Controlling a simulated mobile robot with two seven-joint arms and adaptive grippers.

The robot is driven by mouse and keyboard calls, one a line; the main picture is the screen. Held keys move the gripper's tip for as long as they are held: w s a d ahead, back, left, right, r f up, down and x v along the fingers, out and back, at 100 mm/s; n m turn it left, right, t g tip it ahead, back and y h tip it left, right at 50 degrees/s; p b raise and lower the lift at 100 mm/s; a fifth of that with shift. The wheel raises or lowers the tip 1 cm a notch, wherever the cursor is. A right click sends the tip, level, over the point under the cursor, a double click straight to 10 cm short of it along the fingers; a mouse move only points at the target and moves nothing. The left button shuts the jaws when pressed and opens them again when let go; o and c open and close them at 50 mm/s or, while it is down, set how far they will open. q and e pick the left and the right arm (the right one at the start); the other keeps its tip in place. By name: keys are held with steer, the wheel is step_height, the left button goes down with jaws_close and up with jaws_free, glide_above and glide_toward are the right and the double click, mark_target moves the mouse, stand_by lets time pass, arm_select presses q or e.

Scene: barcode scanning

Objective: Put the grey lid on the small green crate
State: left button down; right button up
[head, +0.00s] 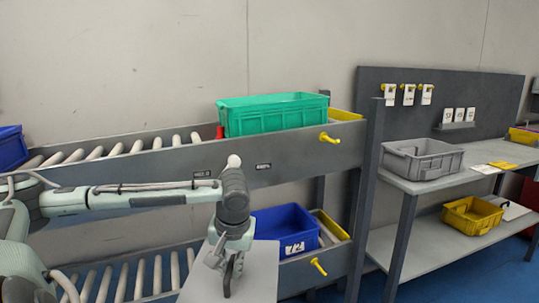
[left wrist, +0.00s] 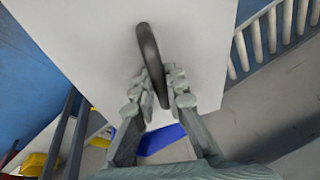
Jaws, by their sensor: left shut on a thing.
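The green crate (head: 272,122) stands on the upper roller rack, near its right end. The grey lid (head: 262,272) is a flat pale panel in front of the lower rack, below and in front of the crate, clear of it. In the left wrist view the lid (left wrist: 85,35) fills much of the upper picture, with a dark curved handle (left wrist: 149,50) on it. My left gripper (head: 229,278) is shut on that handle; its fingers (left wrist: 155,88) lie on both sides of it. My right gripper is not in view.
A blue crate (head: 285,226) sits on the lower rack (head: 150,272), partly behind the lid. Another blue crate (head: 10,148) is at the far left of the upper rack (head: 165,163). A grey crate (head: 425,162) stands on the bench; a yellow bin (head: 472,216) is below.

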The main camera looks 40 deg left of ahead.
arm_select(q)
steer(key=shift+a+r, duration=0.6)
steer(key=shift+w+a+r, duration=0.15)
steer(key=shift+a+r, duration=0.1)
steer(key=shift+r, duration=0.15)
steer(key=shift+a+r, duration=0.15)
steer(key=shift+a, duration=0.2)
steer(key=shift+r, duration=0.1)
steer(key=shift+d+r, duration=0.1)
